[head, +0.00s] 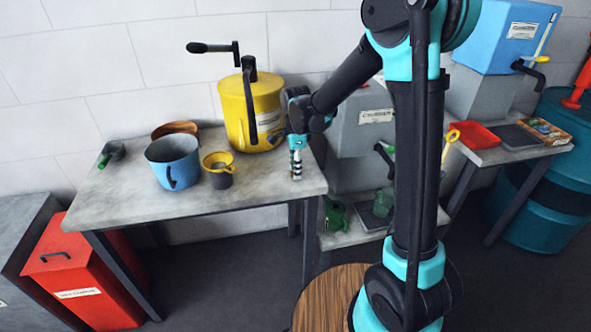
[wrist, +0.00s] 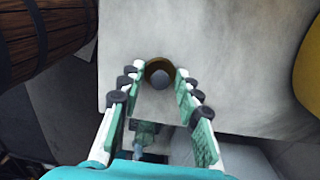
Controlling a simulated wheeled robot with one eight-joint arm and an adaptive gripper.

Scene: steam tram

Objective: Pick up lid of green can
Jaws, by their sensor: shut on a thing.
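My gripper (head: 296,174) hangs fingers-down by the front right corner of the left table. In the wrist view its fingers (wrist: 159,78) are closed in on a small round brown piece with a grey knob, which looks like the lid (wrist: 158,68). The head view does not show this piece clearly. The green can (head: 335,214) stands on a low shelf right of the left table, below my gripper. A small green thing, likely the can, also shows between my fingers in the wrist view (wrist: 146,131). I cannot make out its top.
The left table (head: 240,196) holds a yellow churn (head: 238,105), a blue pot (head: 174,163) and a small yellow-rimmed cup (head: 218,170). A wooden barrel (head: 335,295) stands in front of the low shelf. A glassy green jar (head: 383,203) stands right of the can.

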